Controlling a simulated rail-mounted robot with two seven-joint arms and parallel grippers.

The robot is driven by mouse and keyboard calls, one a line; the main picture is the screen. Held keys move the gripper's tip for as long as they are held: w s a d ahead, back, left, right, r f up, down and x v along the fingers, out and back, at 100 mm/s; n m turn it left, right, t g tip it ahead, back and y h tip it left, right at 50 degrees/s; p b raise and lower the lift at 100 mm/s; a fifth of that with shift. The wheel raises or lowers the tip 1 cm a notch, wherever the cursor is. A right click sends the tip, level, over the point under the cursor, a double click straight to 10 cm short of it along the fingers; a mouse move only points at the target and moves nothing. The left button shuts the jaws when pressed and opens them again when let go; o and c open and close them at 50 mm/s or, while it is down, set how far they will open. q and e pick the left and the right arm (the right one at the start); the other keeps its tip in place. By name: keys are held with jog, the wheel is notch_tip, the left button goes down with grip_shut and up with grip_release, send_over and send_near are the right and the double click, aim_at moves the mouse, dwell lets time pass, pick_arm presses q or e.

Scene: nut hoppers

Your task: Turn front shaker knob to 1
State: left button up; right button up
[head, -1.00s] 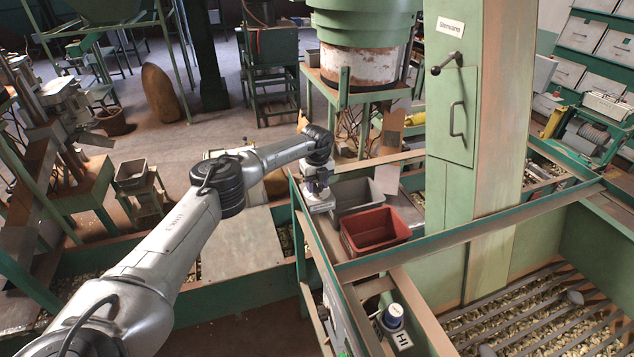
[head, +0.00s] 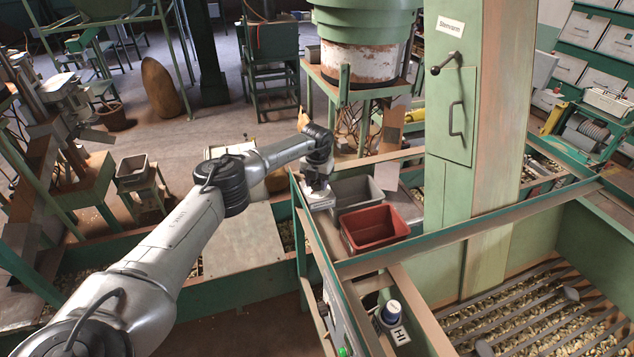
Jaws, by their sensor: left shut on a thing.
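My left gripper (head: 320,201) is at the left green rail of the hopper frame (head: 325,262), just left of the grey and red bins. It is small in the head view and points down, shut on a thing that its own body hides. I cannot make out a front shaker knob or its numbers there. My right gripper is not in view.
A grey bin (head: 357,192) and a red bin (head: 374,229) sit close to the right of my left gripper. A green column (head: 497,140) with a crank and handle stands to the right. A slatted bed of nuts (head: 540,320) lies at the lower right.

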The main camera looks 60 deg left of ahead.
aim_at(317, 181)
pick_arm(q)
jog(key=shift+m, duration=0.4)
jog(key=shift+r, duration=0.1)
jog(key=o, duration=0.9)
jog(key=shift+o, duration=0.2)
notch_tip(317, 181, up, 14)
jog(key=b, duration=0.1)
dwell(0.8)
